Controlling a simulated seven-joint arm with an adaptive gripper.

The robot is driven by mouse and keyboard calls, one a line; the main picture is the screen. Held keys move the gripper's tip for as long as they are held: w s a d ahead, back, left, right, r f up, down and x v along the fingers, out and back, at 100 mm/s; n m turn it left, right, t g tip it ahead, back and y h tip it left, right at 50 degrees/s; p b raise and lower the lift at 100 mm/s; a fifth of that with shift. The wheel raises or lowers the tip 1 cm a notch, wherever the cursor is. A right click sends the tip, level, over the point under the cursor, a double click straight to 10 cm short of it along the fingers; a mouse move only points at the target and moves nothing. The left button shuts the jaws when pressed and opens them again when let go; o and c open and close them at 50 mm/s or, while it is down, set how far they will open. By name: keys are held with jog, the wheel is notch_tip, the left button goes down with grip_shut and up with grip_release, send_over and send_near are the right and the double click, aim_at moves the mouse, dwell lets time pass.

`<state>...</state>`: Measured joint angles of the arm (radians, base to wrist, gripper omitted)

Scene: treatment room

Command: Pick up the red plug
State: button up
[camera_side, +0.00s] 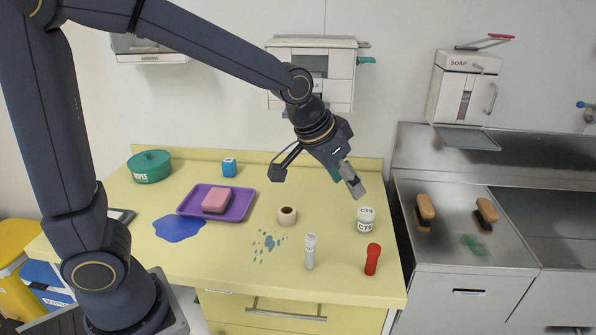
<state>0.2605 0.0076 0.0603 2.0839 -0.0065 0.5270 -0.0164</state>
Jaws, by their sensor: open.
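The red plug (372,260) looks like a small red cylinder with a wider top. It stands upright near the front right corner of the yellow counter (330,285). My gripper (318,181) is open and empty. It hangs above the counter, higher than the red plug and further left in the picture, with its fingers apart. Nothing hides the plug.
A clear vial (310,251) stands left of the plug, and white jars (365,219) stand behind it. A tape roll (287,215), a purple tray (240,205) with a pink block (216,200), and a green pot (149,166) lie further left. A metal sink unit (470,258) adjoins the right.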

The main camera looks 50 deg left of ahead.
jog(key=m+g, duration=0.1)
jog(key=g, duration=0.1)
send_near(371, 255)
jog(key=x, duration=0.6)
jog(key=shift+w+a+f, duration=0.1)
jog(key=shift+a+f, duration=0.1)
jog(key=shift+a, duration=0.1)
jog(key=shift+t, duration=0.3)
jog(key=shift+x, duration=3.15)
jog(key=shift+c, duration=0.3)
jog(key=c, duration=0.7)
